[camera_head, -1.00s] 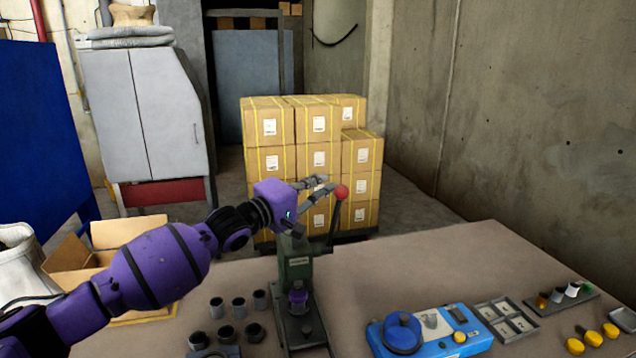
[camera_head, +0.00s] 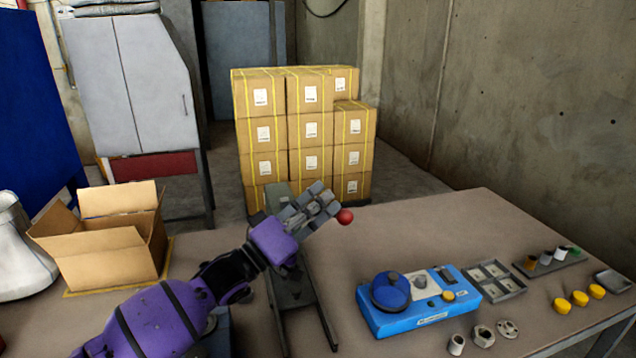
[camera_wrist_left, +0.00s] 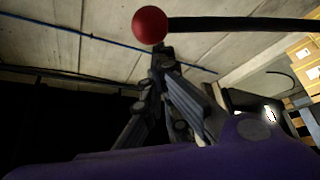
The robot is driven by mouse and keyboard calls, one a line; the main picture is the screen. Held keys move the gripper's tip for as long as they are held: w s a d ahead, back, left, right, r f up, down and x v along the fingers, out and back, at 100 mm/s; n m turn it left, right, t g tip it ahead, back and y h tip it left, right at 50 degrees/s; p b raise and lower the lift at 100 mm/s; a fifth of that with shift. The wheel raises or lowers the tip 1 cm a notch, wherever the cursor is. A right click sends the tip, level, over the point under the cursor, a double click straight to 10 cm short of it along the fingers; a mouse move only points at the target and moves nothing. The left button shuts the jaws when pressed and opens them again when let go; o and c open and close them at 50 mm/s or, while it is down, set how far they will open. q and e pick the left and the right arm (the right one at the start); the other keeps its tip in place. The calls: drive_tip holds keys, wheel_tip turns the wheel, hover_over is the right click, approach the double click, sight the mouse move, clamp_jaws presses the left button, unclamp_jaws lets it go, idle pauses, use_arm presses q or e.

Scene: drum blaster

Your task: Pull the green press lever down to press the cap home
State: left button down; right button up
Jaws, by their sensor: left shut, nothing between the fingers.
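The press (camera_head: 297,315) stands on the table in the head view; my left arm hides much of its body, and the cap is not visible. The lever's red ball knob (camera_head: 345,216) is just right of my left gripper (camera_head: 324,200), whose fingers are shut and empty. In the left wrist view the red knob (camera_wrist_left: 150,25) is just beyond the closed fingertips (camera_wrist_left: 163,58), and the dark lever rod (camera_wrist_left: 235,24) runs to the right. I cannot tell whether the fingers touch the lever. My right gripper is not in view.
A blue device (camera_head: 415,305) with a round dial sits right of the press. A grey divided tray (camera_head: 490,288), a rack of small cylinders (camera_head: 550,262) and yellow caps (camera_head: 578,298) lie farther right. An open cardboard box (camera_head: 110,255) is at left. Stacked cartons (camera_head: 310,130) stand behind the table.

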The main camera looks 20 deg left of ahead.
use_arm(q)
wheel_tip(320, 180, down, 6)
drive_tip(key=s+d+m+g+h+b, duration=0.1)
drive_tip(key=s+m+h+b, duration=0.1)
drive_tip(key=m+b, duration=0.1)
drive_tip(key=shift+s+d+r+m+h, duration=0.15)
drive_tip(key=shift+s+d+m+h, duration=0.2)
drive_tip(key=shift+m, duration=0.45)
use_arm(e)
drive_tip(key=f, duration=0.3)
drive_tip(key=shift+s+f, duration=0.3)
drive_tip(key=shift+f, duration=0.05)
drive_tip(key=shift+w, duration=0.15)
use_arm(q)
drive_tip(key=shift+w+r, duration=0.1)
drive_tip(key=shift+r, duration=0.05)
